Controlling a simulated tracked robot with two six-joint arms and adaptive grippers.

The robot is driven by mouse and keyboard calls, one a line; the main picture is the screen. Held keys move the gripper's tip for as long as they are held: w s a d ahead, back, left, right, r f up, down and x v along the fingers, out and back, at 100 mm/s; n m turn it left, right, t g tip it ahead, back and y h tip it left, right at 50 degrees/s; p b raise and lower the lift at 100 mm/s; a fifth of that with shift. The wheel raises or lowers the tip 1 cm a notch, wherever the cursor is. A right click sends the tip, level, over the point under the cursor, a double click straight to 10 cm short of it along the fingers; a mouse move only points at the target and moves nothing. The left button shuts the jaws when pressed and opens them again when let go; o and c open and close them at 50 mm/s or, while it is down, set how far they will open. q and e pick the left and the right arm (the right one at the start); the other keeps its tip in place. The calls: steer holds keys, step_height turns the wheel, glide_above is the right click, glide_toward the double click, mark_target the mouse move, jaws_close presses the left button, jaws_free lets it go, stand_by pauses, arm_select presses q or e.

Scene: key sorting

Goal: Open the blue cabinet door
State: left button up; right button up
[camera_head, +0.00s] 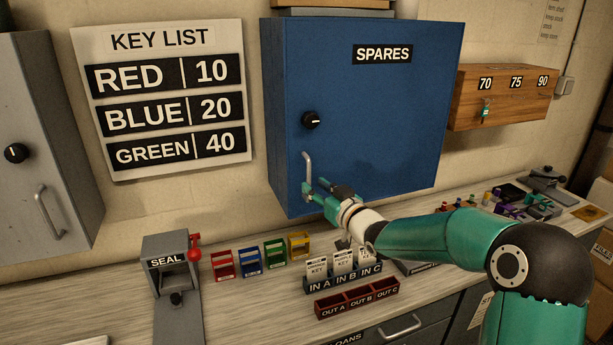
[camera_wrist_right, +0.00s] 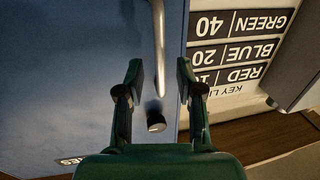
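The blue cabinet (camera_head: 365,110) labelled SPARES hangs on the wall, and its door looks shut. Its silver bar handle (camera_head: 307,172) is at the door's lower left, below a black knob (camera_head: 311,120). My right gripper (camera_head: 318,190) is at the lower part of the handle. In the right wrist view, which is upside down, the right gripper (camera_wrist_right: 159,78) is open, with the handle (camera_wrist_right: 159,45) running between its fingers and apart from both. The black knob (camera_wrist_right: 156,121) shows beyond. I cannot tell how deep the fingers reach past the bar. My left gripper is out of view.
A grey cabinet (camera_head: 45,130) and the key list board (camera_head: 165,95) are left of the blue cabinet. Below on the counter stand the seal press (camera_head: 172,270), small coloured holders (camera_head: 262,258) and key trays (camera_head: 345,280). A wooden key box (camera_head: 500,95) hangs at the right.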

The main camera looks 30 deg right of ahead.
mark_target(310, 183)
steer(key=shift+w+p, duration=0.5)
steer(key=shift+w, duration=1.6)
steer(key=shift+c, duration=0.2)
jaws_close()
steer(key=shift+s, duration=0.1)
